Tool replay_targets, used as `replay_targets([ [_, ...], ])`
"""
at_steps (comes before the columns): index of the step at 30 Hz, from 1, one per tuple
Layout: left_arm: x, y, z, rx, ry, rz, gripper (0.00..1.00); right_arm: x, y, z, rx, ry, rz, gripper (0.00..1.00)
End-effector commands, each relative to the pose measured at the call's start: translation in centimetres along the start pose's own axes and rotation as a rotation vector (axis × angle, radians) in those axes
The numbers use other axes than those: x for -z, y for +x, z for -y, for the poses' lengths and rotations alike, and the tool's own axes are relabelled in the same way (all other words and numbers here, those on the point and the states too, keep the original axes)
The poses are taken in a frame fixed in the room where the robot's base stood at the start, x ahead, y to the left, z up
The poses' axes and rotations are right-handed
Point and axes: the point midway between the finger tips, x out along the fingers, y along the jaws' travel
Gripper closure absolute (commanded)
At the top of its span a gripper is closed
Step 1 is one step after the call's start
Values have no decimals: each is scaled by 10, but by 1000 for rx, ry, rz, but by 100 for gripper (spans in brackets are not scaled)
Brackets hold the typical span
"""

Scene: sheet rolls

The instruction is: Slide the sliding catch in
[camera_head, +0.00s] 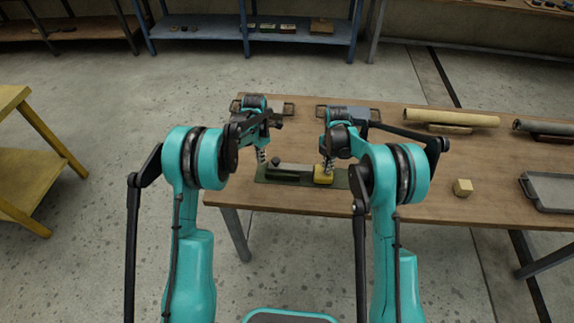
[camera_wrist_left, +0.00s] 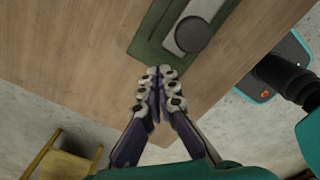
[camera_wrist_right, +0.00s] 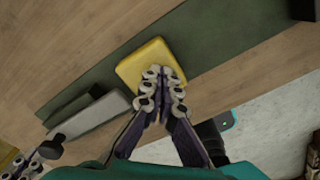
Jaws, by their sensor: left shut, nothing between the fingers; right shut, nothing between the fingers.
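The sliding catch is a grey bar (camera_head: 295,170) with a dark round knob (camera_head: 275,161) near its left end, on a green base plate (camera_head: 345,181) near the table's front edge. A yellow block (camera_head: 321,178) sits at the plate's right part. My left gripper (camera_head: 262,158) is shut and empty beside the knob; in the left wrist view its tips (camera_wrist_left: 160,74) are over the plate's edge, apart from the knob (camera_wrist_left: 192,35). My right gripper (camera_head: 328,169) is shut and empty at the yellow block (camera_wrist_right: 150,60); whether it touches is unclear. The bar's right end (camera_wrist_right: 122,102) lies close to the block.
The wooden table (camera_head: 420,190) also bears a small wooden cube (camera_head: 463,187), a grey tray (camera_head: 552,190), a tan roll (camera_head: 450,118) and a grey roll (camera_head: 545,126) to the right. A yellow stand (camera_head: 25,165) is at left. The table between block and cube is clear.

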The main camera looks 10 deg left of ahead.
Motion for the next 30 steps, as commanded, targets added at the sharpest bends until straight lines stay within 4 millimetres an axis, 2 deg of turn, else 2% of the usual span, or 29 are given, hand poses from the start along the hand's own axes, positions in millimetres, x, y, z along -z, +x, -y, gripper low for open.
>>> replay_targets([
  [30, -22, 0, 22, 0, 1, 0, 100, 1, 1, 0, 2, -1, -2, 100],
])
